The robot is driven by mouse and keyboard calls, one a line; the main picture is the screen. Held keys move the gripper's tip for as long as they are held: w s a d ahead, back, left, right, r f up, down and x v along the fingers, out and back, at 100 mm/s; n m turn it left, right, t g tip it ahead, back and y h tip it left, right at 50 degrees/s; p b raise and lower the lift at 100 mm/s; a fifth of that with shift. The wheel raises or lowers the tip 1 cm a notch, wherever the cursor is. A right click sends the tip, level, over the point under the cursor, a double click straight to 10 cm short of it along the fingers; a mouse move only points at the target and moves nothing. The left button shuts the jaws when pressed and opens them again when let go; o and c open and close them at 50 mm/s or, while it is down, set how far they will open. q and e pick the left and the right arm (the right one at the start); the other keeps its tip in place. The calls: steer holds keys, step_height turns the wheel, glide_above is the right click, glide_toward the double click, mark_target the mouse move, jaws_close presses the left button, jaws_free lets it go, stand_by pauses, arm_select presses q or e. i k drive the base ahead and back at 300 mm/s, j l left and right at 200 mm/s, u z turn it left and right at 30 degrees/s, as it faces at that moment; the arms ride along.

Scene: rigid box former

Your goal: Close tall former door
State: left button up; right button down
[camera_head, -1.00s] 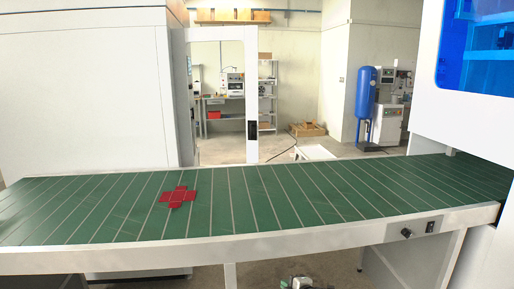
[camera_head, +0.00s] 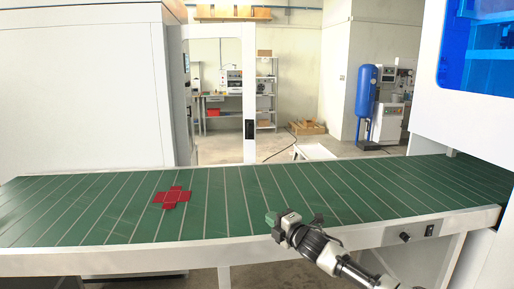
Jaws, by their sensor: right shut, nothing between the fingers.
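The tall former door (camera_head: 249,78) is a white frame around a large see-through opening. It stands open beyond the conveyor, swung out from the white cabinet (camera_head: 85,85) at the left. A black handle (camera_head: 249,129) is on its right post. My right gripper (camera_head: 273,219) is shut and empty, over the front edge of the conveyor. It is well short of the door and touches nothing of it. My left gripper is not in view.
A green slatted conveyor (camera_head: 330,190) runs across the view between me and the door. A red cross-shaped flat piece (camera_head: 172,197) lies on it. A control knob (camera_head: 405,237) is on its front rail. A white machine with a blue window (camera_head: 480,45) stands at the right.

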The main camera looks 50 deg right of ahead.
mark_target(246, 31)
steer(key=i+l, duration=0.25)
steer(key=l, duration=0.2)
steer(key=i+l, duration=0.25)
steer(key=l, duration=0.15)
steer(key=i+l, duration=0.25)
steer(key=l, duration=0.2)
steer(key=i+l, duration=0.25)
steer(key=l, duration=0.15)
steer(key=i+l, duration=0.25)
steer(key=l, duration=0.2)
